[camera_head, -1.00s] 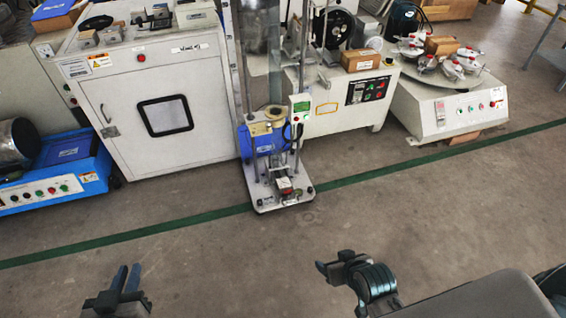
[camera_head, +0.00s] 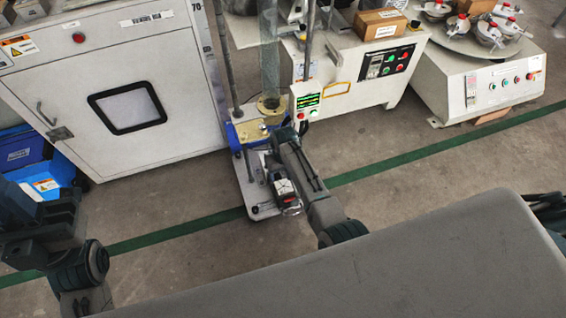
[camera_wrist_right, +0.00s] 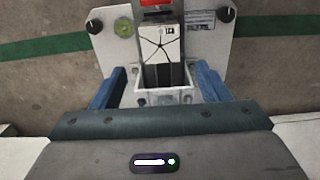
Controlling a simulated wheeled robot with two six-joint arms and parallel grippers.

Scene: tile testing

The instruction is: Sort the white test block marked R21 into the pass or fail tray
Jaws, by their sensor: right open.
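A pale block (camera_wrist_right: 158,44) with dark, branching crack-like lines on its face sits in the test machine's lower fixture in the right wrist view. A small dark mark near its top edge is too small to read. In the head view the block (camera_head: 283,187) shows small, beside my right arm. My right gripper (camera_wrist_right: 160,68) is open, its two blue fingers apart on either side of the fixture, with a gap to the block. In the head view its fingers are hidden by my arm. My left arm shows at the left edge, its gripper out of sight. No pass or fail tray is identifiable.
The test machine's base plate (camera_head: 262,211) stands on the floor across a green line (camera_head: 385,168). A white cabinet (camera_head: 165,80) stands left of it. A white machine with a cardboard box (camera_head: 380,22) and a turntable machine (camera_head: 490,95) stand right. Floor to the right is clear.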

